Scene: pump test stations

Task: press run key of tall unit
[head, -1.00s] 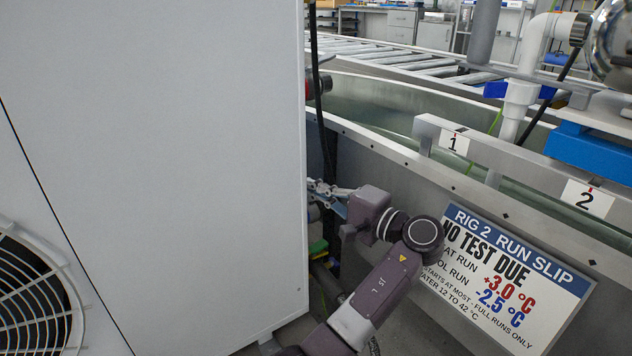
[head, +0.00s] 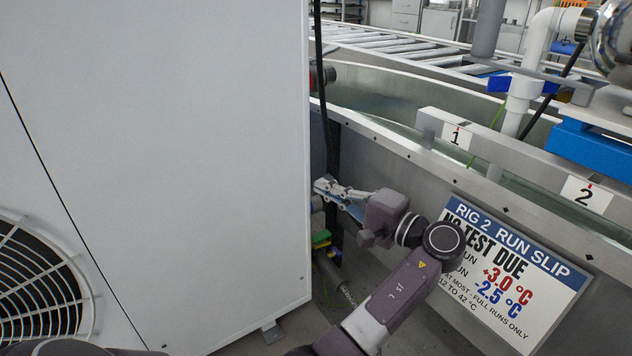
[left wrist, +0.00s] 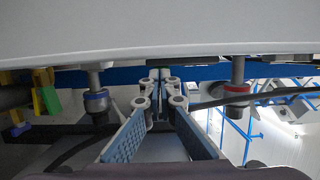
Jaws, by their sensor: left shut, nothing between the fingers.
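A large white unit (head: 190,130) with a round fan grille (head: 42,285) fills the left of the head view. No run key shows on its visible faces. My left gripper (head: 322,186) is at the unit's right edge, in the gap between it and the grey tank wall. Its fingers point toward the unit's far side, and I cannot tell whether they touch. In the left wrist view the left gripper (left wrist: 160,78) is shut and empty, with its fingertips together by a blue strip (left wrist: 205,73) under a pale panel (left wrist: 160,28). My right gripper is not in view.
The tank wall (head: 400,170) carries a run slip sign (head: 515,275) and number plates. A black hose (head: 322,100) hangs in the gap. Pipes with a blue ring (left wrist: 96,101) and a red ring (left wrist: 236,88) flank the fingers in the wrist view. A yellow-green part (left wrist: 46,90) is at left.

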